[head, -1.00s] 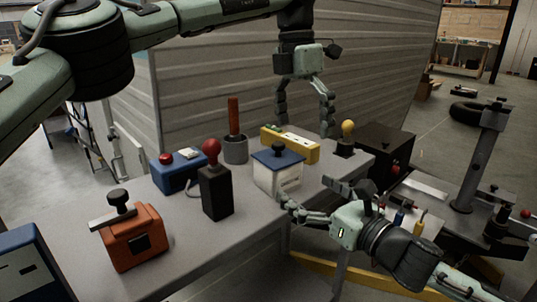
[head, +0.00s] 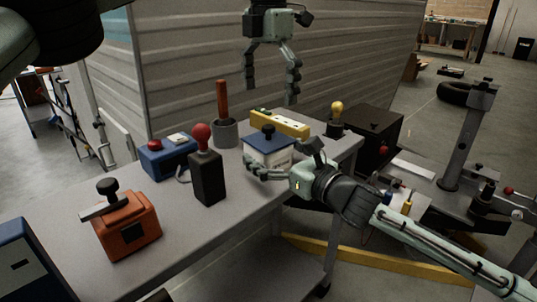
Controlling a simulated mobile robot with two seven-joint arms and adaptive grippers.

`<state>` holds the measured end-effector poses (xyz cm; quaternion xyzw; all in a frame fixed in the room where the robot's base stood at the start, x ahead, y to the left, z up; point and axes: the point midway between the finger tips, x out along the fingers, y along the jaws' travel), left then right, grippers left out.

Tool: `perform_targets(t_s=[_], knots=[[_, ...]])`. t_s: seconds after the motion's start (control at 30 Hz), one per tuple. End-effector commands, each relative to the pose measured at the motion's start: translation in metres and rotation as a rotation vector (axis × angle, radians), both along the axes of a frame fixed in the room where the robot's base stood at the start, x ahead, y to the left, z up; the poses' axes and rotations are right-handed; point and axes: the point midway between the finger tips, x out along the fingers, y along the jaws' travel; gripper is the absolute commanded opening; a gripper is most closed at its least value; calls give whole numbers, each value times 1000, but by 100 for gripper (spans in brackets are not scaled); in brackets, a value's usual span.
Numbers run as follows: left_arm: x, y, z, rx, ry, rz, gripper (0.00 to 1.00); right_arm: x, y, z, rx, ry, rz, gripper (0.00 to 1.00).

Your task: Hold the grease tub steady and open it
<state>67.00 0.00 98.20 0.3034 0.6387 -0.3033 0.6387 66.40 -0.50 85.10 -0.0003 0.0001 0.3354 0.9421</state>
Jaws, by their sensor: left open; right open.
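The grease tub (head: 260,158) is a white box with a blue lid (head: 268,143) and a black knob (head: 268,130) on top. It stands upright on the grey bench, its lid on. My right gripper (head: 282,160) is open at the tub's front right side, with a finger in front of the tub's lower face and the other near its right side. I cannot tell whether the fingers touch it. The gripper hides part of the tub. My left gripper (head: 271,92) is open and empty, pointing down in the air above the tub's knob.
On the grey bench (head: 180,222) stand an orange box (head: 127,228), a black box with a red knob (head: 208,178), a blue box (head: 165,160), a grey cup with a red handle (head: 223,132), a yellow strip (head: 280,123) and a yellow-knobbed piece (head: 336,118). A black box (head: 368,135) stands at right.

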Motion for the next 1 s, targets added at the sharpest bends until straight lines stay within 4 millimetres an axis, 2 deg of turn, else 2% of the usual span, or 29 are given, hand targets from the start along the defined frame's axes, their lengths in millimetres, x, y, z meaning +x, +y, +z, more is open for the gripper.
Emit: perform_targets(t_s=[0.17, 0.77, 1.0], knots=[[0, 0, 0, 0, 0, 0, 100, 0, 0, 0, 0, 0, 0, 95], [0, 0, 0, 0, 0, 0, 100, 0, 0, 0, 0, 0, 0, 21], [-5, 5, -5, -47, -4, -9, 70, 0, 0, 0, 1, 1, 0, 21]])
